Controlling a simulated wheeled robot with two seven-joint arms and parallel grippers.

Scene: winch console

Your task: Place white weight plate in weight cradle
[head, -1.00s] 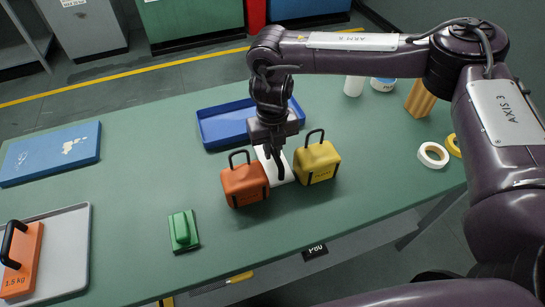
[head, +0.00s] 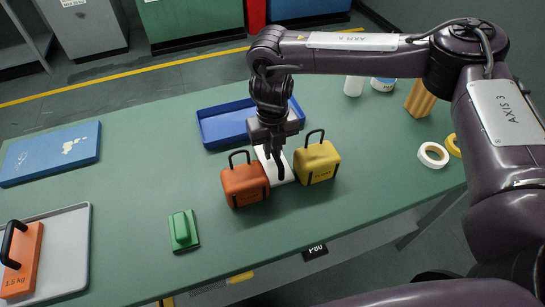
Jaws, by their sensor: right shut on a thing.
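The white weight plate (head: 286,172) lies low between an orange block weight (head: 245,186) and a yellow block weight (head: 317,164), partly hidden by my right gripper. My right gripper (head: 278,167) points down over the white plate and is shut on it; its fingertips are dark and only partly seen. Whether the plate rests on the table is hard to tell. I cannot tell for sure which thing is the weight cradle. My left gripper is not in view.
A blue tray (head: 222,140) lies just behind the gripper. A grey tray (head: 75,238) with an orange 1.5 kg plate (head: 26,270) is at left. A green block (head: 183,230) and a blue case (head: 50,158) lie nearby. Tape rolls (head: 432,155) are at right. The left-middle table is clear.

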